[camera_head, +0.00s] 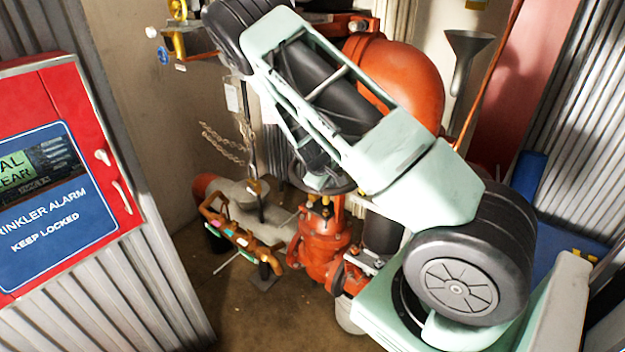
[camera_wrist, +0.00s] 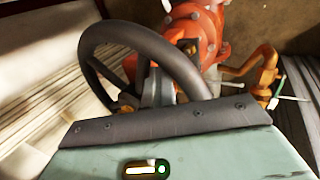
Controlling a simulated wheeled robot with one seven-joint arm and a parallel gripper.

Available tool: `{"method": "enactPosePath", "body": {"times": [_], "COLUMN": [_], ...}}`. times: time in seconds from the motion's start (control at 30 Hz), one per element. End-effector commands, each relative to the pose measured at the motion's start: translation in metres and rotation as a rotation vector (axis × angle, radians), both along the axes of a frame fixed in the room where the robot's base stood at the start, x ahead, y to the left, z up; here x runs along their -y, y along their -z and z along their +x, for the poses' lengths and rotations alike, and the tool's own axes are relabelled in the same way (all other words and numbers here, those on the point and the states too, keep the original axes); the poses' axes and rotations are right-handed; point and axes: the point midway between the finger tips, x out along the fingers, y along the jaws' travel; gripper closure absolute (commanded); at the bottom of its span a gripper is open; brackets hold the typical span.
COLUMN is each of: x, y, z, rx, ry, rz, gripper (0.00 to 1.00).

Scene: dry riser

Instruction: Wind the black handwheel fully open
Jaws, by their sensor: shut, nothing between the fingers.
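The black handwheel (camera_wrist: 180,64) fills the upper left of the wrist view, tilted, with its spokes and hub partly visible. Its lower part is hidden behind my gripper (camera_wrist: 160,122), whose pale green housing and dark front edge fill the bottom of that view. My gripper is shut with nothing held, close to the wheel; I cannot tell whether it touches the rim. The wheel belongs to a red valve (camera_wrist: 205,25), which also shows in the head view (camera_head: 320,245). There my arm covers most of the wheel and the gripper.
A red sprinkler alarm cabinet (camera_head: 60,180) stands at the left. A large red pipe elbow (camera_head: 405,80) is behind my arm. An orange pipe assembly (camera_head: 240,235) stands left of the valve. A metal funnel (camera_head: 468,50) hangs at the upper right. Some floor is clear in front.

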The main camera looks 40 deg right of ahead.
Motion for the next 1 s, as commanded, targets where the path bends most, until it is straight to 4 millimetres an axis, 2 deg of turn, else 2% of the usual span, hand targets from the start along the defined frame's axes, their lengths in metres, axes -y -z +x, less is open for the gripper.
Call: {"method": "enactPosePath", "body": {"times": [0.03, 0.1, 0.33, 0.47, 0.7, 0.77, 1.0], "x": [0.008, 0.017, 0.037, 0.038, 0.03, 0.03, 0.031], "y": [0.0, 0.001, 0.001, 0.001, -0.006, -0.011, -0.052], "z": [-0.01, -0.016, -0.025, -0.025, -0.022, -0.022, -0.02], "rx": [-0.006, -0.005, -0.005, -0.007, -0.007, -0.005, 0.0], "ry": [0.01, 0.008, 0.007, 0.005, 0.003, 0.003, 0.002], "rz": [0.001, 0.001, 0.001, 0.001, 0.001, 0.001, -0.001], "gripper": [1.0, 1.0, 1.0, 1.0, 1.0, 1.0, 1.0]}}
